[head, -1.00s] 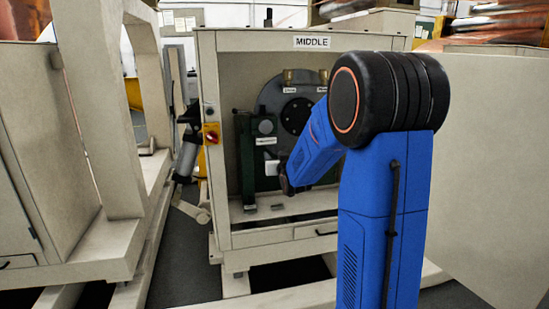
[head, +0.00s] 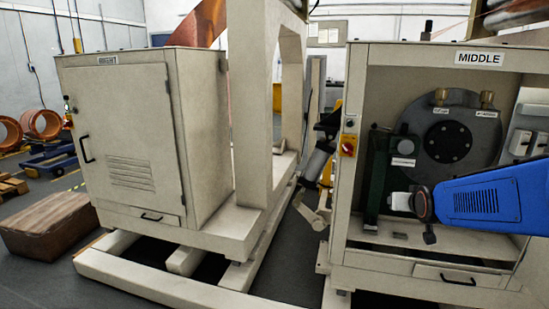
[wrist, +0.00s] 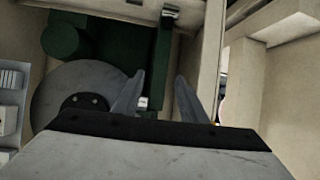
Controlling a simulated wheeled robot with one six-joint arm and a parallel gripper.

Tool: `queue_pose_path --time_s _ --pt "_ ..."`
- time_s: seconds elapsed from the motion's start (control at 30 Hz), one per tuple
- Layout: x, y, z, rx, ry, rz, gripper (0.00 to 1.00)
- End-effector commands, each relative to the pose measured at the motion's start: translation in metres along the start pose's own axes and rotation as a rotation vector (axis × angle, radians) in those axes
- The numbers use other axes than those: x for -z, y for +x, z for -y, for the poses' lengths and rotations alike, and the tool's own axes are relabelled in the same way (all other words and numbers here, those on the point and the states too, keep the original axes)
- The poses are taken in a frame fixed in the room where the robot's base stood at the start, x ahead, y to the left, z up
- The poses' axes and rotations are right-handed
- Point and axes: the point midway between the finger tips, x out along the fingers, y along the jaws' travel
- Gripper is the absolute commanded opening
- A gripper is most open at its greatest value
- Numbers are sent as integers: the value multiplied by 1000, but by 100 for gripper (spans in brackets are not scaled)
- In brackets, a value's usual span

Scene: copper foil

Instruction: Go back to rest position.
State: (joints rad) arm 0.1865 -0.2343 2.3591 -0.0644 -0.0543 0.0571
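My gripper (wrist: 160,80) shows two grey fingers, spread apart with nothing held between them. In the head view my blue arm (head: 485,206) reaches in from the right edge, in front of the open cabinet marked MIDDLE (head: 480,58). A small dark piece at the arm's end (head: 430,236) hangs over the cabinet's lower ledge; the fingers cannot be made out there. In the wrist view the fingers point toward a dark green machine part (wrist: 115,45), and a grey disc (wrist: 65,95) is at the left.
A closed beige cabinet (head: 125,130) stands on a frame at the left. A brown box (head: 50,225) and copper coils (head: 40,124) are farther left. In the wrist view, a beige cabinet post (wrist: 209,50) is close on the right of the fingers. Grey floor (head: 30,285) is open at front left.

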Motion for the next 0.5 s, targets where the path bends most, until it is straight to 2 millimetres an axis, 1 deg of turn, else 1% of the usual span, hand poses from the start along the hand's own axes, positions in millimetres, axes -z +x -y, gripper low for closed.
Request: queue_pose_path --time_s 0.03,0.27,0.5 --pt "-8 -17 7 8 -6 31 39" --pt "-62 -88 26 38 -32 203 39" --pt "-125 -164 39 74 -69 383 39"
